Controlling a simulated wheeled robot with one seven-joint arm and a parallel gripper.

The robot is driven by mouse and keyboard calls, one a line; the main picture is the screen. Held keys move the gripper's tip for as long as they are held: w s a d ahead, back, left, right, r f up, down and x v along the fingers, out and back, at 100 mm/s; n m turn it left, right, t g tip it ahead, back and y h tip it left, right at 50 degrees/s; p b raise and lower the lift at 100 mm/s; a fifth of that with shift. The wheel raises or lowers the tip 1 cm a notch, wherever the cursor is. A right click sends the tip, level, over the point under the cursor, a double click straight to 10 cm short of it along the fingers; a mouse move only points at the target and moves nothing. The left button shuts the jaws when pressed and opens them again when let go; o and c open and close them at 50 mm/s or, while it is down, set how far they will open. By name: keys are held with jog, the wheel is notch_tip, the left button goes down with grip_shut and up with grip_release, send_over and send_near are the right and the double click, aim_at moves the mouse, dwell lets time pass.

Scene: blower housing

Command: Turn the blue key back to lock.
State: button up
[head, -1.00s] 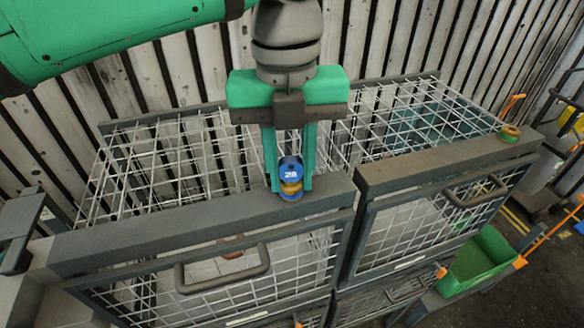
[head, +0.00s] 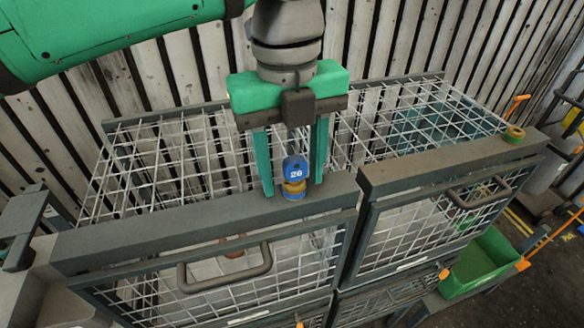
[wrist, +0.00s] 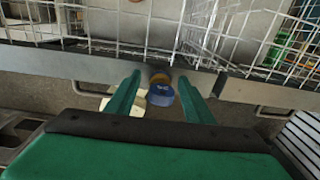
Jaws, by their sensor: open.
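The blue key (head: 295,169), marked 26, stands in a brass lock with a blue ring (head: 294,190) on the top rail of the left cage. My gripper (head: 292,190) is open, with one green finger on each side of the key and a gap to both. In the wrist view the blue key (wrist: 161,95) sits between the fingertips, with the brass part (wrist: 159,79) just beyond it. The key's lower end is hidden inside the lock.
The wire cages have a grey front rail (head: 130,240) and door handles (head: 225,268). A second brass lock with a green ring (head: 514,134) sits on the right cage's rail. A green bin (head: 485,265) stands low at the right. Wall slats rise behind.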

aim_at(291, 156)
notch_tip(291, 156, up, 7)
jog(key=shift+a+f, duration=0.1)
jog(key=shift+f, duration=0.1)
jog(key=shift+s+a+r, duration=0.1)
jog(key=shift+r, duration=0.7)
jog(key=shift+f, duration=0.2)
jog(key=shift+y, duration=0.3)
jog(key=f, duration=0.5)
jog(key=d+f, duration=0.1)
jog(key=f, duration=0.1)
jog(key=shift+f, duration=0.15)
jog(key=shift+m, duration=0.8)
jog(key=shift+a+m, duration=0.1)
jog(key=shift+m, duration=0.9)
